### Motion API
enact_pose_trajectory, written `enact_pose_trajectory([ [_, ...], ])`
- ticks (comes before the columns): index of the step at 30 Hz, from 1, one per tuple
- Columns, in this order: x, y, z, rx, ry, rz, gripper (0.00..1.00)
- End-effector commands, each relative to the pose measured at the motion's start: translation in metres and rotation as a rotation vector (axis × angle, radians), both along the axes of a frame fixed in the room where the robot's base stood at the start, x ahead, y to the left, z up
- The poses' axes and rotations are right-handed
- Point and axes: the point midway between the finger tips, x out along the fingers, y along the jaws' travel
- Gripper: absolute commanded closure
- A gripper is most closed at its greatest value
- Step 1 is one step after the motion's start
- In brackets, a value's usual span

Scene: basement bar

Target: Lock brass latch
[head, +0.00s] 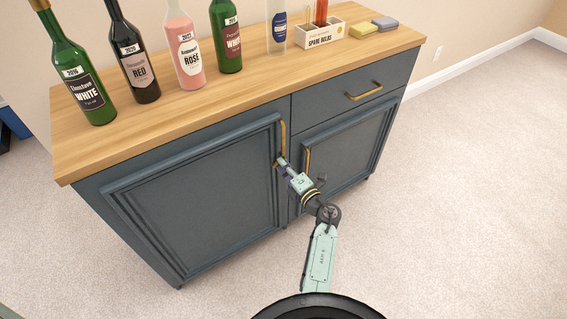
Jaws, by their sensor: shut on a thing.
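My gripper (280,163) is at the right edge of the left cabinet door (200,195), at the lower end of its upright brass handle (283,138). It is shut on a small brass piece there. The fingers hide most of this piece, and I cannot tell whether it is the latch or the handle's lower end. The right cabinet door (350,145) has its own brass handle (307,161), just right of my gripper. Both doors look closed. No separate brass latch shows clearly.
Wine bottles (190,55) stand on the wooden top (215,106), with a white box (320,38) and two sponge-like blocks (372,26) at right. A drawer with a brass pull (364,91) is above the right door. The carpet (470,200) is clear in front and at right.

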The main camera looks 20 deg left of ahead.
Motion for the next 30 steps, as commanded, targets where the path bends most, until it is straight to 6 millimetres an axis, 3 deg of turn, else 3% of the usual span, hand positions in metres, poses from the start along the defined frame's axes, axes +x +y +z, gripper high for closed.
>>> enact_pose_trajectory([
  [12, 0.0003, -0.0003, -0.001, 0.114, 0.147, 0.0, 1.0],
  [29, 0.0003, -0.0003, -0.001, 0.13, 0.167, 0.0, 1.0],
  [30, 0.0003, -0.0003, -0.001, 0.13, 0.167, 0.0, 0.87],
])
